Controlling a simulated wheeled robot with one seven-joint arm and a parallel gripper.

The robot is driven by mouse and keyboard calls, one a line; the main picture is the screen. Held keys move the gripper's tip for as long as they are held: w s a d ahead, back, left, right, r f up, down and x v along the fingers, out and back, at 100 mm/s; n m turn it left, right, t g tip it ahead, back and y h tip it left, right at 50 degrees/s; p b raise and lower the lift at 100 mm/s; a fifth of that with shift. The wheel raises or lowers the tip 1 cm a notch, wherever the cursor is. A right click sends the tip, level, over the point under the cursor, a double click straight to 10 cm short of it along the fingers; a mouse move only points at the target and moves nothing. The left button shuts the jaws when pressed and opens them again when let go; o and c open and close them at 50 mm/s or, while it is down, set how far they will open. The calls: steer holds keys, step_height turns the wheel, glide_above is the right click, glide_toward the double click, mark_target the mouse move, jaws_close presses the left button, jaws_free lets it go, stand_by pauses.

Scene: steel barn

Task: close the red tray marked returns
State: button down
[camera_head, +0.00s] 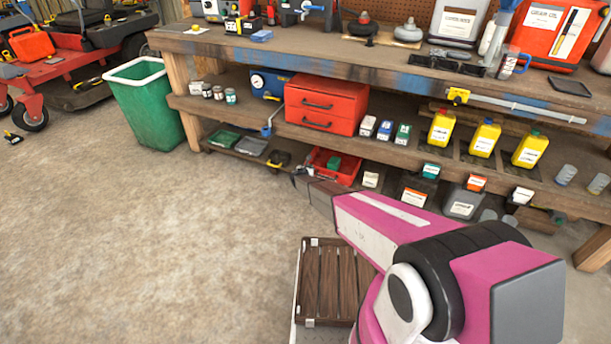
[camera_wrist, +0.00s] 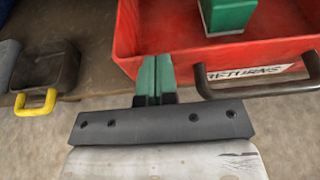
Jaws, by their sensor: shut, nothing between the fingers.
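The red tray (camera_head: 350,172) sits on the bottom shelf and sticks out past its front edge, open at the top. A green box (camera_head: 333,163) lies in it, and this green box (camera_wrist: 228,14) also shows in the wrist view. The tray's front (camera_wrist: 190,62) bears a white RETURNS label (camera_wrist: 250,72) behind a dark bar handle (camera_wrist: 255,87). My gripper (camera_wrist: 155,75) is shut and empty, its fingertips at the tray's front left of the handle. I cannot tell whether they touch it. In the head view my gripper (camera_head: 298,178) is just left of the tray.
A dark bin with a yellow handle (camera_wrist: 38,103) is left of the tray. Two shallow trays and several labelled boxes share the low shelf. A red drawer chest (camera_head: 325,104) stands above. A wooden slatted crate (camera_head: 335,280) is in front; concrete floor is clear at left.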

steer(key=shift+w+d, duration=0.2)
steer(key=shift+w, duration=0.35)
steer(key=shift+w+d, duration=0.15)
steer(key=shift+w, duration=0.4)
steer(key=shift+w, duration=0.15)
